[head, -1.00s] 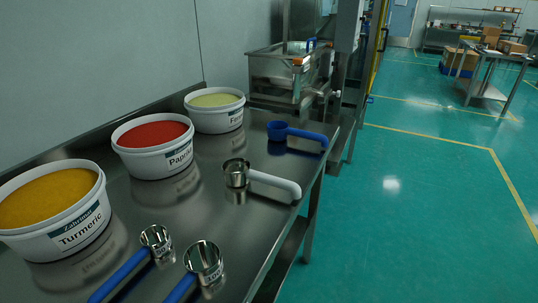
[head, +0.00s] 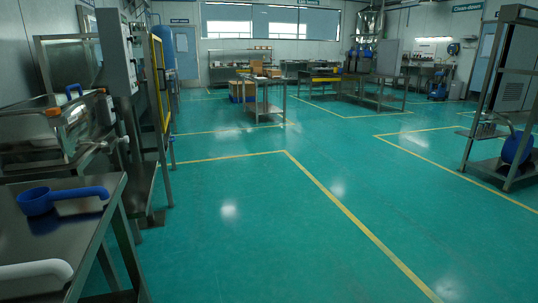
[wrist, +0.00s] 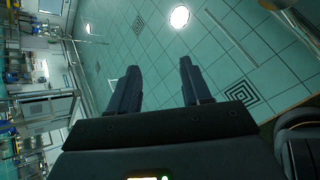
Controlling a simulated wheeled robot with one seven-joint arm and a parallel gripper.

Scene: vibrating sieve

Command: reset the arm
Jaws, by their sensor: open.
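My gripper (wrist: 155,88) shows in the wrist view with its two dark fingers apart and nothing between them. Beyond the fingers is a pale tiled surface with a bright round light and square grilles, seen at a tilt. My arm and gripper are not in the head view.
In the head view, a steel table (head: 95,235) at the lower left holds a blue scoop (head: 38,202) and a white-handled tool (head: 35,277). A steel sieve machine (head: 40,130) stands behind it. Open green floor (head: 240,225) with yellow lines fills the middle. A rack (head: 490,110) stands right.

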